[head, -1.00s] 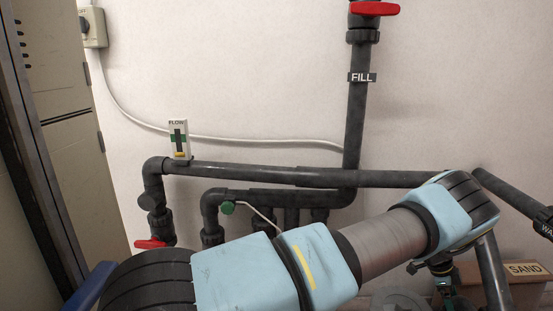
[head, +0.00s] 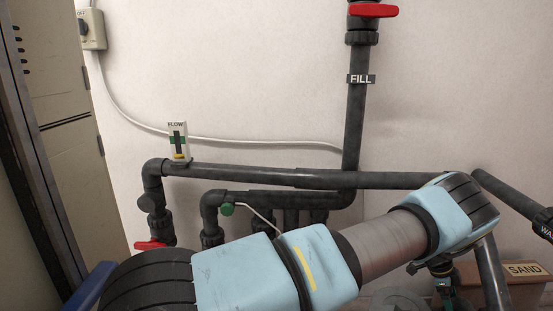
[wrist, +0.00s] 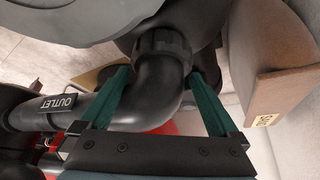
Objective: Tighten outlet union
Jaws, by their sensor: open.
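The outlet union's black ribbed nut (wrist: 163,43) shows in the wrist view, at the top of a black elbow pipe, just under a large dark rounded body. The elbow runs into a pipe with an OUTLET label (wrist: 60,103). My gripper (wrist: 160,73) is open, its two green fingers on either side of the elbow. The fingertips are just below the nut, with visible space at the sides; I cannot tell whether either finger touches the pipe. In the head view my arm reaches to the lower right, and the union is hidden or too unclear to make out.
Dark pipes (head: 260,178) run along the wall behind my arm. A red-handled valve (head: 372,11) is on the FILL pipe.

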